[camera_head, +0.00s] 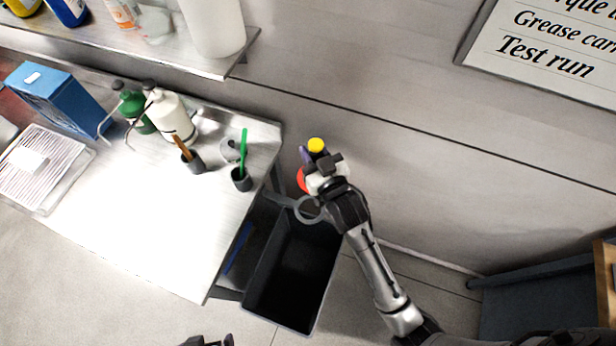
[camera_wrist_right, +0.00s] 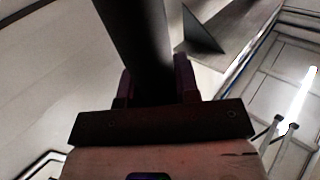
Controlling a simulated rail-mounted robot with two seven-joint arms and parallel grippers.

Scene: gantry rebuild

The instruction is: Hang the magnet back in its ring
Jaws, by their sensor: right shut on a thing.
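The magnet (camera_head: 316,145) shows a yellow top end above my right gripper (camera_head: 312,160), with a red part low on its left side. My right gripper is shut on it. In the right wrist view a dark shaft (camera_wrist_right: 140,45) stands between the fingers. The grey ring (camera_head: 308,209) sticks out on a bracket from the bench's right side. In the head view the ring looks empty, and the magnet shows just above it, apart from it. The height between them is hard to tell. Only a dark tip of my left gripper (camera_head: 207,341) shows at the bottom edge.
A black open bin (camera_head: 290,275) stands below the ring. The bench (camera_head: 130,225) at left holds a blue box (camera_head: 55,95), bottles (camera_head: 170,115), small cups with tools and a tray. A shelf (camera_head: 215,68) with containers hangs above. The wall is behind the right gripper.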

